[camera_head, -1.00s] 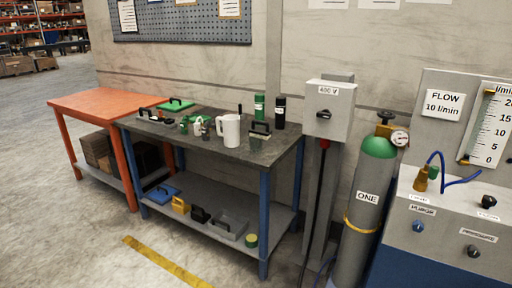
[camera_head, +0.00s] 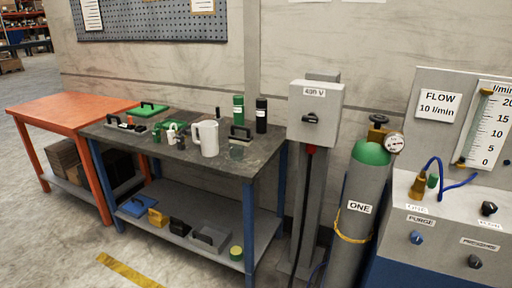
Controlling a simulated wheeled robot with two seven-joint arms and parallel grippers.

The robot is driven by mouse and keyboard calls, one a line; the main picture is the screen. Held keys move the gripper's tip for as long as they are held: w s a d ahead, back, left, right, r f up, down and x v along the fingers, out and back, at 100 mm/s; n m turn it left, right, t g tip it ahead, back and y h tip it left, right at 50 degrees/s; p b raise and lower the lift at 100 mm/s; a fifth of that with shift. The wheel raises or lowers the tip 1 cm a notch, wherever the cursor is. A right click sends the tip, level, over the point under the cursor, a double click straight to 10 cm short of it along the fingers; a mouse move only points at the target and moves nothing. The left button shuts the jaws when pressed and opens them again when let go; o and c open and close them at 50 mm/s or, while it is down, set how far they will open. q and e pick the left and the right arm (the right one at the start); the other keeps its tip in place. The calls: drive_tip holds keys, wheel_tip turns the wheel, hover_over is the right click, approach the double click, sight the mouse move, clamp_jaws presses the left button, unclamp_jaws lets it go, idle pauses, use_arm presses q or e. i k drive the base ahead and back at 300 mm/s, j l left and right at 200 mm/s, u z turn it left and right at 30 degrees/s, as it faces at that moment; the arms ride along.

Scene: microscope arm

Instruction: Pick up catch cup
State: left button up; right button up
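I cannot tell for sure which item is the catch cup. A small dark cup-like thing (camera_head: 181,143) stands left of the jug, beside a green and white item (camera_head: 170,133). These are too small to make out well. Neither of my grippers is in view.
A green bottle (camera_head: 238,108) and a black bottle (camera_head: 261,116) stand at the bench's back. Boxes and a grey tray (camera_head: 211,239) are on the lower shelf. An orange table (camera_head: 65,109) is left; a gas cylinder (camera_head: 360,205) and switch box (camera_head: 313,110) are right. Floor in front is clear.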

sight(237, 153)
drive_tip(key=i+j+z, duration=0.3)
drive_tip(key=i, duration=0.2)
drive_tip(key=i+j+z, duration=0.3)
drive_tip(key=i+j, duration=0.1)
drive_tip(key=i, duration=0.05)
